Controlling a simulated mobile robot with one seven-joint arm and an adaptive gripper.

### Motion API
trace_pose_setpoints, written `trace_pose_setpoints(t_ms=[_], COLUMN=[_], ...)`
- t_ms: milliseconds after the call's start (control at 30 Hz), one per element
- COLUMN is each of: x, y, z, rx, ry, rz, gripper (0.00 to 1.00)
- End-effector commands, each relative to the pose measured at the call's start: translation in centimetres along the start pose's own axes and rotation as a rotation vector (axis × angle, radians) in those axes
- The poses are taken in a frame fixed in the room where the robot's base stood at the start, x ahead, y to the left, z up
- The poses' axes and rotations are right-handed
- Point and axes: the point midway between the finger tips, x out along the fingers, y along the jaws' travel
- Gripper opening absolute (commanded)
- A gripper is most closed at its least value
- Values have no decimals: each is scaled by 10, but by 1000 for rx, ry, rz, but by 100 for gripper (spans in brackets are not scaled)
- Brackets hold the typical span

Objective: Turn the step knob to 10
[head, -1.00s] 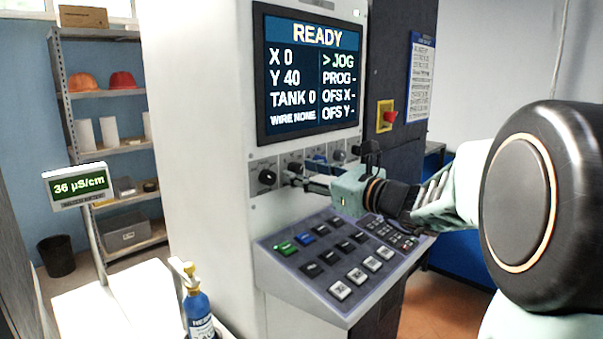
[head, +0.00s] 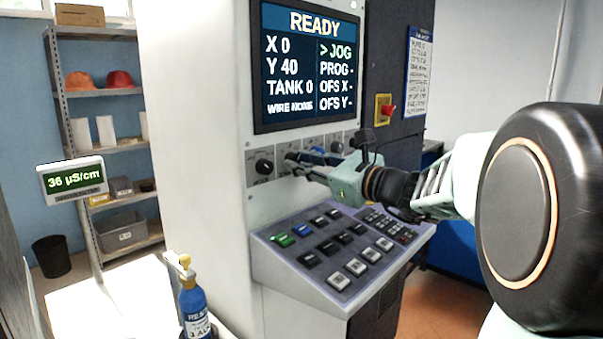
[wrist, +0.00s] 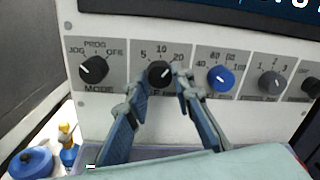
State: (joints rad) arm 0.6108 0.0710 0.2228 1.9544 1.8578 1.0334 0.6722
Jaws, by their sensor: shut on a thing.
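The step knob (wrist: 160,74) is a black round knob with a white mark, on the panel plate marked 5, 10 and 20. The mark points up and to the right; I cannot tell exactly which number it meets. My gripper (wrist: 162,78) is shut on the knob, one finger on its left side and one on its right. In the head view my gripper (head: 292,161) reaches the knob row from the right, and its fingers hide the step knob there. The lettering under the knob is partly covered by the fingers.
The mode knob (wrist: 93,69) is close on the left, and a blue knob (wrist: 221,78) is close on the right. A sloping keypad (head: 340,250) juts out below. The screen (head: 308,65) above reads READY. A blue bottle (head: 194,308) stands at the lower left.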

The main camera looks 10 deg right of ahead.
Motion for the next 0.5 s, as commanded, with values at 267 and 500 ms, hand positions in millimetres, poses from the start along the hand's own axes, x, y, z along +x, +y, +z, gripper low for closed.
trace_pose_setpoints(t_ms=[267,500], x=[0,0], y=[3,2], z=[-8,-6], rx=[-236,-423], ry=[-14,-22], rz=[-2,-4], gripper=[0,0])
